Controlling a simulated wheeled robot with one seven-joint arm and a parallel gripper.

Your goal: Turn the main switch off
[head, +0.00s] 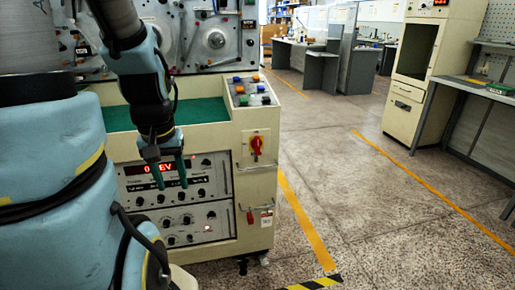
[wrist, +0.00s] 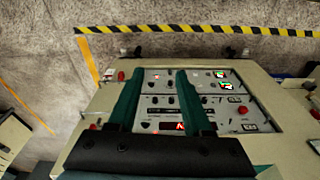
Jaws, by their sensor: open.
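The main switch (head: 256,146) is a red rotary handle on a yellow plate, on the right part of the cream machine's front. Its handle looks about upright in the head view. It seems to be the red knob (wrist: 94,126) left of the fingers in the wrist view, partly in shadow. My gripper (head: 170,180) is open and empty, with its two green fingers pointing down in front of the instrument panel, left of the switch and apart from it. The fingers (wrist: 160,75) also show apart in the wrist view, over the panel.
The instrument panel (head: 180,222) has a lit red display and several knobs. Coloured buttons (head: 252,90) sit on top of the console, above the switch. A metal handle (head: 257,168) projects below the switch. Open floor (head: 360,215) lies to the right.

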